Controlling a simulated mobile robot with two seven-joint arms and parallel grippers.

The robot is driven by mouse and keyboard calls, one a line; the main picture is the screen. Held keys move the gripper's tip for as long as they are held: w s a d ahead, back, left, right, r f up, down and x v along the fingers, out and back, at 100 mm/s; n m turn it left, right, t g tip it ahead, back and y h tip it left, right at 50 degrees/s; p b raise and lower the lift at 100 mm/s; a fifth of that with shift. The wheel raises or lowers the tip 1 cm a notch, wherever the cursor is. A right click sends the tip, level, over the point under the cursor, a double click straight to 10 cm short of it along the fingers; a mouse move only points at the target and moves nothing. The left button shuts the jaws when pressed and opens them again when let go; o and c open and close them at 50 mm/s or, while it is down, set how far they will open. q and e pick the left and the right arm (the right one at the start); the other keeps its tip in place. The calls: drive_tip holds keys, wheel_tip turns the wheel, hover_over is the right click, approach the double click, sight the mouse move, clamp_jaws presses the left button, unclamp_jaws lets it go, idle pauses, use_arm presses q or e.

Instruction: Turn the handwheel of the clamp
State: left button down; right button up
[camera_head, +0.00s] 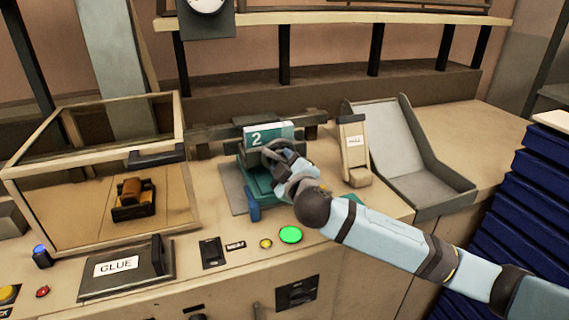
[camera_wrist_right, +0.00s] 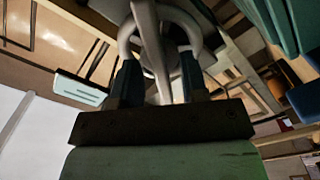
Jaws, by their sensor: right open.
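The teal clamp (camera_head: 258,180) stands on the bench in the middle of the head view. A white and teal block marked "2" (camera_head: 268,134) stands at its back. My right gripper (camera_head: 284,165) is open, low over the clamp, at the grey handwheel. It hides much of the wheel. In the right wrist view, the gripper's fingers (camera_wrist_right: 160,75) stand apart, with a pale grey bar (camera_wrist_right: 150,40), seemingly part of the handwheel, between them. I cannot tell whether they touch it. My left gripper is not in view.
A glass-sided case (camera_head: 95,245) stands left of the clamp, behind a box lid marked "GLUE" (camera_head: 118,268). A small upright holder (camera_head: 353,150) and a grey tray (camera_head: 430,188) stand right. A lit green button (camera_head: 290,235) is in front. Blue stacked items (camera_head: 530,200) stand far right.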

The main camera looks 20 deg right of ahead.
drive_tip(key=shift+c, duration=0.4)
clamp_jaws()
drive_tip(key=n+p, duration=1.3)
drive_tip(key=n, duration=0.2)
drive_tip(key=shift+f+n, duration=0.15)
drive_tip(key=shift+n, duration=0.25)
drive_tip(key=shift+o, duration=0.4)
unclamp_jaws()
